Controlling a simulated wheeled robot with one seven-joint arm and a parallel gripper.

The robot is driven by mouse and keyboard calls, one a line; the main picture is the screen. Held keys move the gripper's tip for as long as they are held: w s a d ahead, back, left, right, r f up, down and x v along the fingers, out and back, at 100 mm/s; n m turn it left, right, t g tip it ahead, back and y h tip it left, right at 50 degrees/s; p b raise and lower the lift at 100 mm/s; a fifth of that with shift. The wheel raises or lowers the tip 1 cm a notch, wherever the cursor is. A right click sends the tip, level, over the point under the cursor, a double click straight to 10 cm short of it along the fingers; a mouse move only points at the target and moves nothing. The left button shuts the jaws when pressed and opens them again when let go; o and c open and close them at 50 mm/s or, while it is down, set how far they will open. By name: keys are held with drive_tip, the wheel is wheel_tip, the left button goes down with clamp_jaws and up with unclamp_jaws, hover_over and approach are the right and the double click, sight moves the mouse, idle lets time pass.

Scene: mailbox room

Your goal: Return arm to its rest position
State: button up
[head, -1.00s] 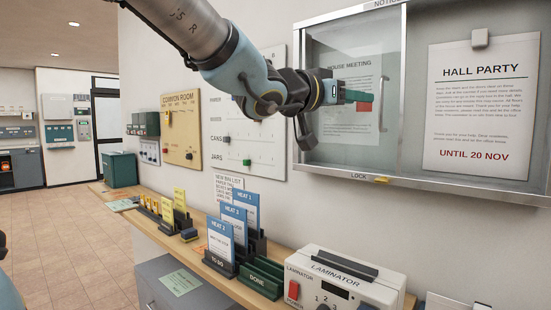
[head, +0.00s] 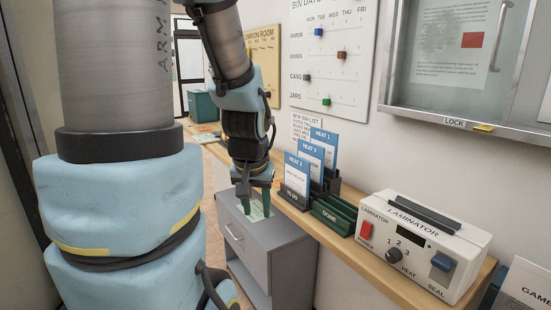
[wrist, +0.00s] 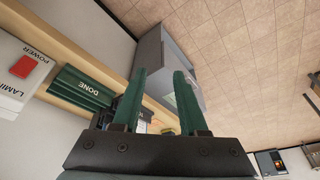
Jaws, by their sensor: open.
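My gripper (head: 254,203) points down over the grey drawer cabinet, just off the front edge of the wooden shelf. Its two green fingers are apart with nothing between them. In the wrist view my gripper (wrist: 157,95) also shows its fingers spread and empty, with the cabinet and tiled floor beyond. My arm stands folded in the left and middle of the head view, its upper links hiding part of the room.
The grey cabinet (head: 276,252) stands below the shelf (head: 345,251). On the shelf are a cream laminator (head: 423,245), a green DONE rack (head: 334,213) and blue HEAT cards (head: 297,172). A glass-fronted notice case (head: 470,60) and a bin-days board (head: 333,60) hang on the wall.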

drive_tip(key=s, duration=0.1)
drive_tip(key=s+a+f+g, duration=0.1)
drive_tip(key=s, duration=0.1)
drive_tip(key=s+a+f+g, duration=0.1)
drive_tip(key=shift+s+a+f+n, duration=0.15)
drive_tip(key=shift+a+f+n, duration=0.1)
drive_tip(key=shift+n, duration=0.15)
